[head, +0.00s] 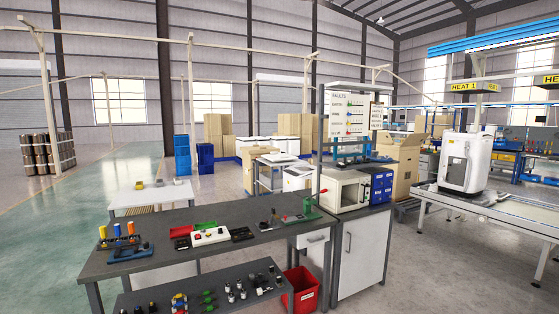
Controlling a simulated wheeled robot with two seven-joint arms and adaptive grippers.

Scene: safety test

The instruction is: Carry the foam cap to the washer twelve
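Neither gripper is in the head view. I cannot pick out the foam cap for certain; many small parts in this view are too small to identify. I also see nothing clearly marked as washer twelve. A grey workbench (160,222) stands in front, with a white box with coloured buttons (210,237) and several small tools on top. Its lower shelf (150,290) bears several small black, silver, green and red parts. A white upright machine (465,163) stands on the line at the right; its name cannot be read.
A red bin (301,288) stands on the floor beside a grey cabinet (361,250). A small white table (150,195) stands behind the bench. Open floor (55,235) lies at the left.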

